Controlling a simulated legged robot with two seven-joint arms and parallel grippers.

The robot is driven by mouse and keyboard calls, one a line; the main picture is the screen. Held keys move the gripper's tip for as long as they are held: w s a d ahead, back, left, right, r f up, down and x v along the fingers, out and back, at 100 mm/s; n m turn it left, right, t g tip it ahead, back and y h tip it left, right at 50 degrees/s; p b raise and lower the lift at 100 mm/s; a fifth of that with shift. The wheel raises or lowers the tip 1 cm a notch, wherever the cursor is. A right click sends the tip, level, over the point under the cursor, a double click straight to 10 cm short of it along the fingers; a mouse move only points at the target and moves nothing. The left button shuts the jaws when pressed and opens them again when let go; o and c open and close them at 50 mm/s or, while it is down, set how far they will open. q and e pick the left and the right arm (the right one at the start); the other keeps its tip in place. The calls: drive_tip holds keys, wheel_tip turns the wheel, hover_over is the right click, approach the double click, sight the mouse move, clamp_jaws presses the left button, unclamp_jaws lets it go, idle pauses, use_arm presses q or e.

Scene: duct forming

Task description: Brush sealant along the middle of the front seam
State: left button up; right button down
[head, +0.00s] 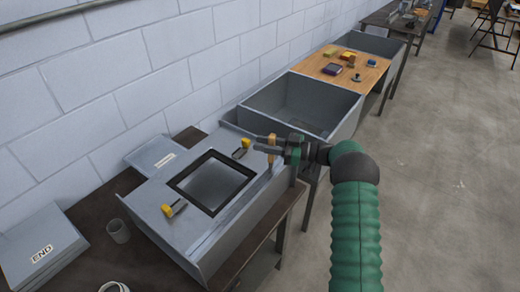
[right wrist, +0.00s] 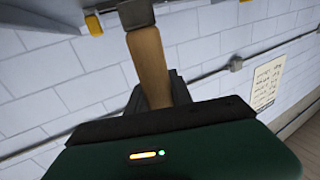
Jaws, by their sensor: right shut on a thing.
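My right gripper (head: 270,147) is shut on a brush with a wooden handle (head: 271,159), held roughly upright at the right end of the grey duct (head: 150,206). In the right wrist view the wooden handle (right wrist: 149,68) runs up from the jaws to a grey metal band (right wrist: 135,14); the bristles are not clearly visible. The duct lies on a dark table, with a black-framed square opening (head: 179,184) in its top. A long seam strip (head: 226,221) runs along its front edge. I cannot tell whether the brush touches the duct. My left gripper is out of view.
Two yellow clamps (head: 173,209) (head: 242,149) sit beside the opening. A grey cup (head: 118,231) and a box marked END (head: 42,250) stand at left. An open grey bin (head: 308,100) and a wooden table (head: 340,70) with small items lie beyond. A wall runs behind.

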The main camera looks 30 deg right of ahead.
drive_tip(key=shift+w+d, duration=0.1)
drive_tip(key=shift+d, duration=0.25)
drive_tip(key=shift+r, duration=0.15)
wheel_tip(320, 180, up, 7)
drive_tip(key=p, duration=0.4)
drive_tip(key=shift+p, duration=0.35)
idle(0.5)
